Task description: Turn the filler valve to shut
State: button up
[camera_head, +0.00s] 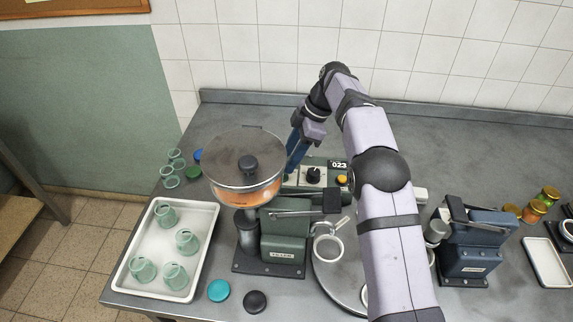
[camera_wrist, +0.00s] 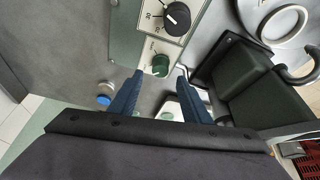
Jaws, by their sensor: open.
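The green filler (camera_head: 283,240) stands left of centre in the head view, with a round hopper (camera_head: 246,190) of orange contents. A metal bar runs along its top to a black block (camera_head: 331,201); I cannot tell whether this is the valve handle or how the valve is set. My gripper (camera_head: 292,166) is open and empty, pointing down behind the filler, just right of the hopper. In the wrist view my open fingers (camera_wrist: 160,76) are on either side of a green knob or button (camera_wrist: 160,65), seemingly apart from it. A black dial knob (camera_wrist: 177,18) is beyond.
A control box (camera_head: 313,174) reading 023 sits behind the filler. A white tray (camera_head: 207,240) of green jars is at left. Loose jars and lids lie nearby. A turntable (camera_head: 325,277) is right of the filler; a blue machine (camera_head: 478,245) stands further right. The back counter is clear.

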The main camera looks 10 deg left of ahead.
jog(key=shift+v, duration=1.35)
jog(key=s+d+r+m+h+p, duration=0.1)
jog(key=s+d+r+m+p, duration=0.1)
jog(key=s+d+r+m, duration=0.45)
jog(key=s+d+r+m+p, duration=0.2)
jog(key=s+d+r+m, duration=0.2)
jog(key=s+d+m, duration=0.6)
jog(key=s+d+f+m+h+b, duration=0.1)
jog(key=s+f, duration=0.4)
jog(key=f, duration=0.1)
jog(key=s+d+f+m+h+b, duration=0.1)
jog(key=s+f, duration=0.4)
jog(key=f, duration=0.1)
jog(key=s+f+m+h+b, duration=0.1)
jog(key=s+f+b, duration=0.1)
jog(key=s+f, duration=0.3)
jog(key=shift+s+d+f+m+t+h, duration=0.15)
jog(key=shift+s+d+f+m+t, duration=0.05)
jog(key=shift+f, duration=0.35)
jog(key=shift+s+d+f+m+t+h, duration=0.15)
jog(key=shift+s+d+f+t, duration=0.05)
jog(key=shift+f, duration=0.35)
jog(key=shift+o, duration=0.6)
jog(key=shift+r, duration=0.1)
